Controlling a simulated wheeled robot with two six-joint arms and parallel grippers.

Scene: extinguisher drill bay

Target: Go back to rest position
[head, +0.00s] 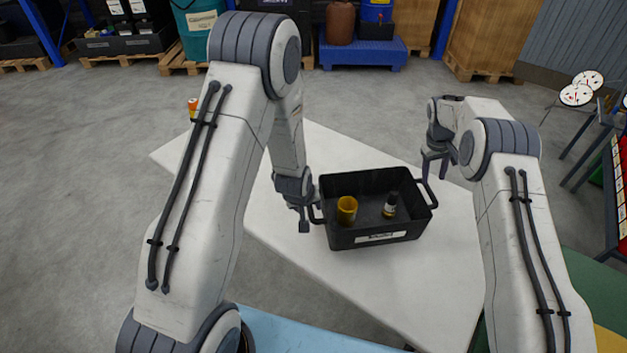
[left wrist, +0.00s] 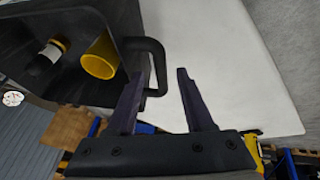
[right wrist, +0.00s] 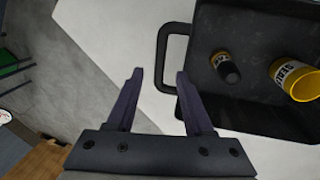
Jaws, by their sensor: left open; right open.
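A black bin (head: 375,235) with two side handles stands on the white table. It holds a yellow cup (head: 347,209) and a small dark bottle with a yellow-and-white label (head: 390,205). My left gripper (head: 308,219) is open beside the bin's left handle (left wrist: 158,60); in the left wrist view that handle's outer bar appears between the spread fingers (left wrist: 162,76). My right gripper (head: 433,168) is open near the right handle (right wrist: 164,60), whose bar appears between its fingers (right wrist: 159,76) in the right wrist view. Neither is closed on a handle; exact depth is unclear.
The white table (head: 345,285) is bare around the bin. An orange-topped item (head: 193,107) shows near its far left corner. A blue surface (head: 290,333) is in front. Pallets, drums and a blue platform (head: 362,52) stand at the back.

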